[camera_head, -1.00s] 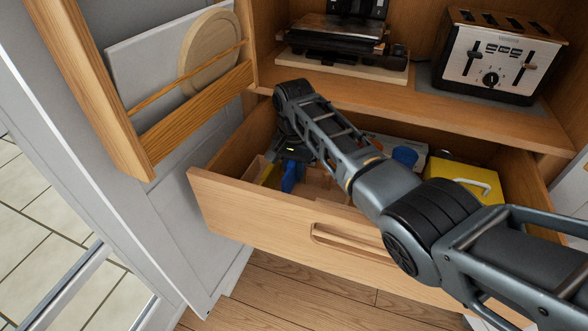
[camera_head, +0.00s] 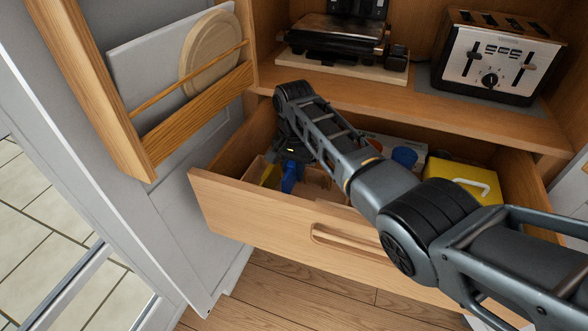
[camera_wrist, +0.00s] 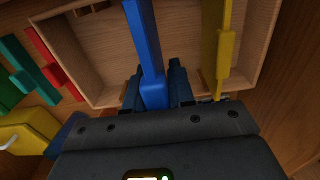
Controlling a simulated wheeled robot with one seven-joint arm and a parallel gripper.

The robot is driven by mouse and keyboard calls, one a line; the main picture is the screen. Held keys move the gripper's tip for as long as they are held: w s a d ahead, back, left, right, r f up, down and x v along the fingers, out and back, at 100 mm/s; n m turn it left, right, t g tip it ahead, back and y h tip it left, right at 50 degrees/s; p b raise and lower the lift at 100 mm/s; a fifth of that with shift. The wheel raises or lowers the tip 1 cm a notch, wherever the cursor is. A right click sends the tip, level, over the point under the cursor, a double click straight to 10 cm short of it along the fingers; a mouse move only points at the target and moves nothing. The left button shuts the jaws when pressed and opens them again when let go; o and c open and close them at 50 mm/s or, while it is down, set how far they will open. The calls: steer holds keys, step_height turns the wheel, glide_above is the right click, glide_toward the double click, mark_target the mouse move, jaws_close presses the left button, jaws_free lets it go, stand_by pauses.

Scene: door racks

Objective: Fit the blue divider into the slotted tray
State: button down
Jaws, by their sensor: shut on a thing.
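My gripper (camera_wrist: 157,88) is shut on the blue divider (camera_wrist: 146,40), which sits between its two fingers in the wrist view. The divider extends from the fingers over the light wooden tray (camera_wrist: 95,60) to the top edge of the picture. A yellow divider (camera_wrist: 222,42) stands at the tray's right, roughly parallel to the blue one and apart from it. In the head view my gripper (camera_head: 290,157) is down in the open drawer, with the blue divider (camera_head: 291,178) below it. The blue divider's lower edge and the slot ends are hidden, so I cannot tell its seating.
A red divider (camera_wrist: 52,62) and a green divider (camera_wrist: 32,72) lie left of the tray. A yellow box (camera_head: 462,177) with a white handle and a blue cup (camera_head: 405,156) are in the drawer (camera_head: 270,220). A shelf (camera_head: 430,105) with a toaster (camera_head: 497,55) overhangs behind.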

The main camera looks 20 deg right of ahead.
steer(key=shift+f+b, duration=2.55)
steer(key=shift+f, duration=0.95)
steer(key=c, duration=0.9)
jaws_free()
steer(key=shift+r, duration=0.1)
steer(key=shift+r+p, duration=0.4)
steer(key=shift+r, duration=3.45)
